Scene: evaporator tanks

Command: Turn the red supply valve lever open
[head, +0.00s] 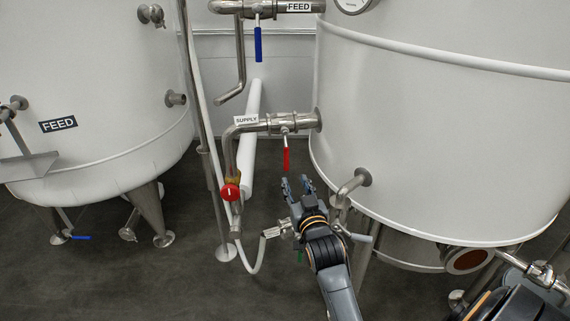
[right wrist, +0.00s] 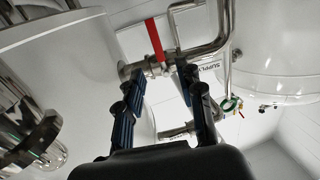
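The red supply valve lever (head: 286,158) hangs straight down from the valve on the supply pipe (head: 265,125) in the head view. It also shows in the right wrist view as a red strip (right wrist: 156,40). My right gripper (head: 297,184) is just below and slightly right of the lever's lower end in the head view. Its two blue-padded fingers are open. In the right wrist view the lever is above the gap between the fingertips (right wrist: 162,78), with nothing held. I cannot tell the exact distance to the lever. My left gripper is not in view.
A white tank (head: 430,120) stands close right of my right arm, with a bent outlet pipe (head: 352,184) beside the gripper. A red round knob (head: 230,192) is at left. A blue lever (head: 258,44) hangs above on the feed pipe. Another tank (head: 90,90) stands left.

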